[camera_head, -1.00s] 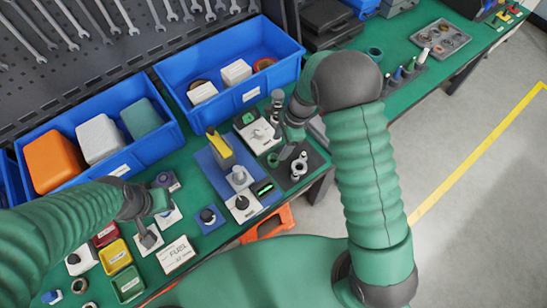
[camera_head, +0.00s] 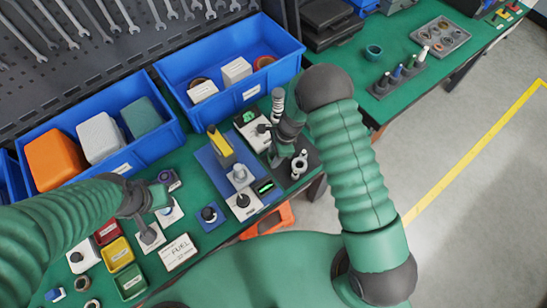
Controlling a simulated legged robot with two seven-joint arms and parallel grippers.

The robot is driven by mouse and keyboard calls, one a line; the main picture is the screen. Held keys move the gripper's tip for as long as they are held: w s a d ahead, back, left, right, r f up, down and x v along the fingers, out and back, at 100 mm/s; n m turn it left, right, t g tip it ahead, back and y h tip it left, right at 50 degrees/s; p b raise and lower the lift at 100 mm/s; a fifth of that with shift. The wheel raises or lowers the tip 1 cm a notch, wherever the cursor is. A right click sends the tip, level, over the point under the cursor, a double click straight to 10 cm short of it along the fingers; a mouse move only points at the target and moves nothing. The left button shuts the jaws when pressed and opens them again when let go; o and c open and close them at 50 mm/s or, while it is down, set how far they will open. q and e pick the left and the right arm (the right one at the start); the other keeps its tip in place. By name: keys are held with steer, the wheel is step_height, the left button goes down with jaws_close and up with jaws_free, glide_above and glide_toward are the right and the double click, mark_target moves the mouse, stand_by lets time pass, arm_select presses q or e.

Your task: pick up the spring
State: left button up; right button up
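A grey, ribbed upright piece that looks like the spring (camera_head: 278,104) stands behind my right wrist, at the right end of the blue bin; its lower part is partly covered. My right gripper (camera_head: 277,160) points down over the dark plate between the white switch box and the metal ring fittings. It is apart from the ribbed piece, and its fingertips are too small and dark to show whether they are open. My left gripper (camera_head: 158,198) hangs over the small parts at the left; its fingers are not clear.
Blue bins (camera_head: 250,96) with boxes stand along the back. A blue plate (camera_head: 215,165) carries a yellow-topped fixture (camera_head: 220,147). Metal ring fittings (camera_head: 299,165) stand right of my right gripper. A round green dish (camera_head: 374,52) and a marker rack (camera_head: 398,78) are at the back right.

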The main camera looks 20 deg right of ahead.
jaws_close()
steer(key=shift+r, duration=0.1)
